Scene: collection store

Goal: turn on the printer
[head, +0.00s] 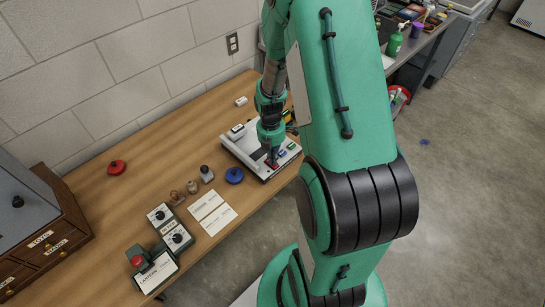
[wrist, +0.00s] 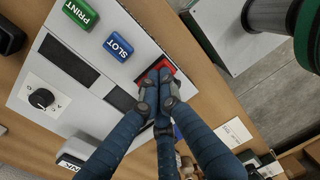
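The printer (head: 238,151) is a pale box with a sloped panel on the wooden table; its panel (wrist: 75,88) fills much of the wrist view. The panel carries a green PRINT button (wrist: 80,13), a blue SLOT button (wrist: 118,47), dark slots and a black knob (wrist: 41,98). My gripper (wrist: 156,77) has its blue fingers drawn together, with nothing seen between them. Its tips are over a red button (wrist: 168,69) and hide part of it, including any label. I cannot tell whether they touch or press it. In the head view my gripper (head: 272,161) points down at the panel's front edge.
Left of the printer are a blue knob (head: 234,175), small stamps (head: 192,187), white cards (head: 212,212), dial boxes (head: 177,238), a red knob (head: 116,167) and a LANTERN unit (head: 156,271). A drawer cabinet (head: 45,240) stands at far left. A wall (head: 120,60) runs behind.

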